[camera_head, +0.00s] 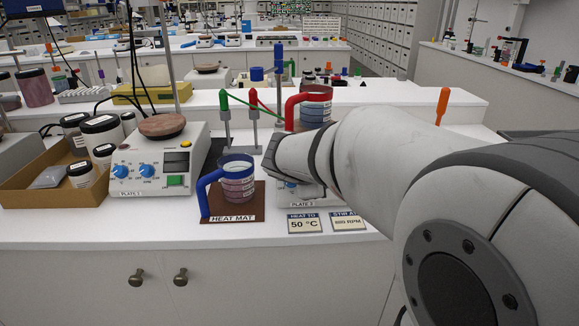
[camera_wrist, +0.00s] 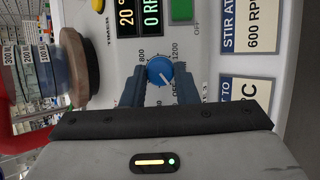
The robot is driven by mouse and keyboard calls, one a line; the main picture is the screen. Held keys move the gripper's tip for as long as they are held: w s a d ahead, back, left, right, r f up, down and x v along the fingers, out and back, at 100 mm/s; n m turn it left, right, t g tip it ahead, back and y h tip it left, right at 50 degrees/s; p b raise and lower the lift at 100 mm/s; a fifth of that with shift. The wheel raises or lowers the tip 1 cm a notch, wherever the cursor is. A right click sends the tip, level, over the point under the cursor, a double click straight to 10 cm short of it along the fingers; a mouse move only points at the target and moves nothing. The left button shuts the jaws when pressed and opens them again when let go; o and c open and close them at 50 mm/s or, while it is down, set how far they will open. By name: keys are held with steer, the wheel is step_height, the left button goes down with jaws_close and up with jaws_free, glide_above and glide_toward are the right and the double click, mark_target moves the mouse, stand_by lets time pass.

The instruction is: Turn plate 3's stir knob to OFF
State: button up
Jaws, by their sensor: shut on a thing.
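In the wrist view a blue knob (camera_wrist: 160,71) with a white pointer line sits on a white hotplate panel, with a printed scale including 800 and 1200 around it. My gripper (camera_wrist: 159,76) has one dark finger on each side of the knob and is shut on it. The pointer slants toward the picture's lower right. In the head view my gripper (camera_head: 283,172) is at the front of the right hotplate (camera_head: 318,198). My arm hides most of that plate, and its small label is hard to read. The knob is hidden there.
A red-handled beaker (camera_head: 316,108) stands on the right hotplate. A blue-handled beaker (camera_head: 237,178) stands on a brown heat mat (camera_head: 232,216). Another hotplate (camera_head: 185,161) and a box of jars (camera_head: 40,198) are at left. Cards reading 50 °C (camera_head: 303,223) and a stir speed (camera_head: 347,222) lie in front.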

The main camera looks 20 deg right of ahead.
steer(key=shift+f, duration=0.15)
steer(key=o, duration=1)
steer(key=p+v, duration=0.1)
steer(key=v, duration=0.7)
